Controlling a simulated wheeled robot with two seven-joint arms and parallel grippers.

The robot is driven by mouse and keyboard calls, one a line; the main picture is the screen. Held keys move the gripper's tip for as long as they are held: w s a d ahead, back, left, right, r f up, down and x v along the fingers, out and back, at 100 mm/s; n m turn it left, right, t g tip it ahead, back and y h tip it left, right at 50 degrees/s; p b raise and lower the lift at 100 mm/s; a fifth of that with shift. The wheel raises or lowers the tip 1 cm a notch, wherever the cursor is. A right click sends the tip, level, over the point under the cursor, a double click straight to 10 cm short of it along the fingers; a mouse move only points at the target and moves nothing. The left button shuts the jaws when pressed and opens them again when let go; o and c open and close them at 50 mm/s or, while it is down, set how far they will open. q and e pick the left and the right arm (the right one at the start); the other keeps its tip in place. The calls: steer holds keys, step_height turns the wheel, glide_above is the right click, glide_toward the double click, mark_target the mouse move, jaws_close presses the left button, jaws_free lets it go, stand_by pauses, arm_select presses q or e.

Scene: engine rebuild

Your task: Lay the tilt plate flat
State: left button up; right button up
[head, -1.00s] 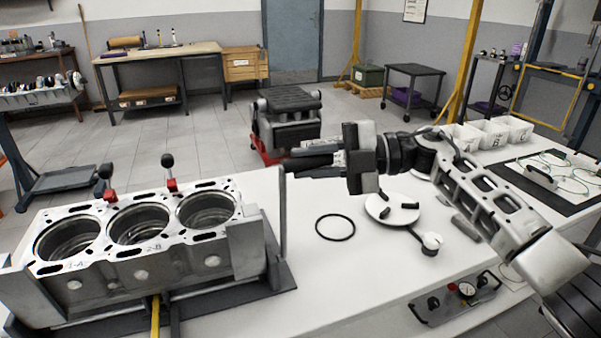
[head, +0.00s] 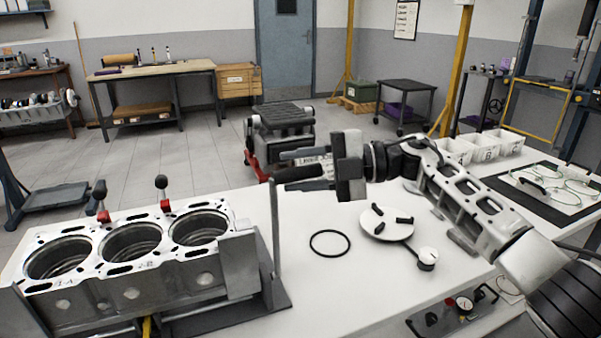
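A thin dark upright plate (head: 275,228), seen nearly edge-on, stands at the right end of the engine block fixture; it looks like the tilt plate, standing up rather than flat. My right gripper (head: 284,165) reaches in from the right, with its fingers pointing left just above the plate's top edge. The fingers are apart and nothing shows clearly held between them. I cannot tell whether the lower finger touches the plate. My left gripper is out of view.
The engine block (head: 130,280) with three bores fills the left front. White bins (head: 485,146) stand at the back right.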

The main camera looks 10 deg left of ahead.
steer(key=shift+a+f, duration=0.1)
steer(key=shift+a, duration=0.05)
steer(key=shift+d, duration=0.2)
steer(key=shift+d, duration=0.3)
steer(key=w+d+r+b, duration=0.2)
steer(key=d+b, duration=0.1)
steer(key=d, duration=1.1)
steer(key=shift+w+d, duration=0.2)
steer(key=shift+d, duration=0.2)
